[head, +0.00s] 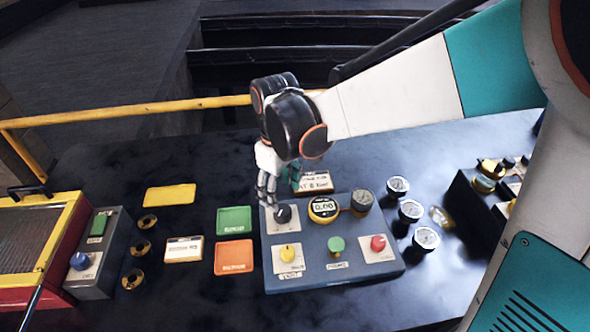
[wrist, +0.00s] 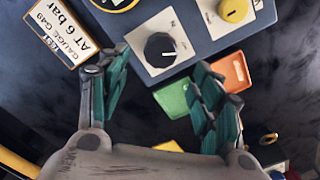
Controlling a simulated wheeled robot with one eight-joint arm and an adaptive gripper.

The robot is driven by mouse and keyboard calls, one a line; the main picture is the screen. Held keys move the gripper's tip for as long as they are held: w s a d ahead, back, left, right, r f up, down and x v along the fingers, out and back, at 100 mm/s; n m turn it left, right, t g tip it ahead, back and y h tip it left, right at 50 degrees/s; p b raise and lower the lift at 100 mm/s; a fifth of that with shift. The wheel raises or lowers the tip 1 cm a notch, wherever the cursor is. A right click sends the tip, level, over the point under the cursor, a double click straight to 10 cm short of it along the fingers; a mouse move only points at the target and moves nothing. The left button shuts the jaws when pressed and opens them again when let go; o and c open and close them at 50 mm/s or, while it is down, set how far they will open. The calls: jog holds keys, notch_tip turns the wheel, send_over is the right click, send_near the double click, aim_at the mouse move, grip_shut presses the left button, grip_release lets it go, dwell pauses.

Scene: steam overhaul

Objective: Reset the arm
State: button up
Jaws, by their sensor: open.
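My gripper (head: 267,183) hangs over the far-left corner of the grey-blue control panel (head: 345,270), at the end of my outstretched arm. In the wrist view, my gripper (wrist: 160,72) has its two teal-padded fingers spread apart with nothing between them. A black knob (wrist: 160,47) on a pale plate shows just beyond the fingertips. The same black knob (head: 283,214) is just below the gripper in the head view. I cannot tell the exact gap between fingers and knob.
A gauge card (wrist: 60,32) stands behind the panel. Green (head: 234,221) and orange (head: 234,257) trays lie left of it. Several round gauges (head: 411,210) stand to its right. A yellow rail (head: 130,111) runs along the back.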

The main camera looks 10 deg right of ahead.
jog(key=shift+s, duration=0.1)
dwell(0.3)
jog(key=s+d+r+m+t, duration=0.7)
jog(key=s+d+r+m, duration=0.1)
jog(key=s+d, duration=0.5)
jog(key=shift+d+r+m, duration=0.4)
jog(key=shift+d+r, duration=0.25)
jog(key=shift+r, duration=0.05)
dwell(1.5)
